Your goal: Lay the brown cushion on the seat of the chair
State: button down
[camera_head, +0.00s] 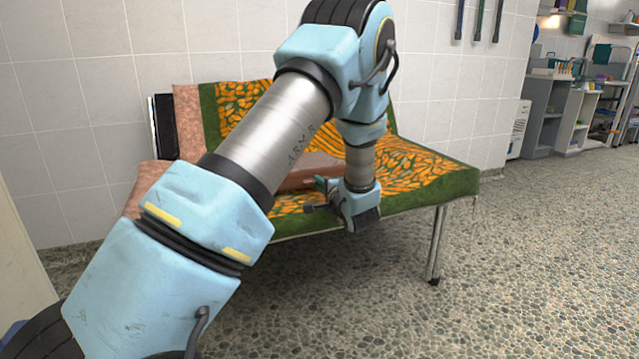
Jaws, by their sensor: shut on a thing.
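The chair (440,185) is a wide, bench-like seat with a backrest against the tiled wall. A green and orange patterned cloth covers much of its back and seat, and pinkish upholstery shows at the left. The brown cushion (312,168) shows as a flat, pinkish-brown piece over the middle of the seat, partly hidden behind my arm. My gripper (327,186) is at the cushion's front right edge, low over the seat, shut on the cushion. The fingertips are mostly hidden. I cannot tell whether the cushion rests fully on the seat.
The chair's metal leg (437,245) stands on the pebbled floor (520,260). The floor to the right is clear. Grey shelves (545,110) with small items stand at the far right. My arm crosses the picture and hides the chair's left front.

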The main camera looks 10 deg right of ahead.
jog(key=shift+f, duration=0.25)
jog(key=c, duration=0.9)
grip_release()
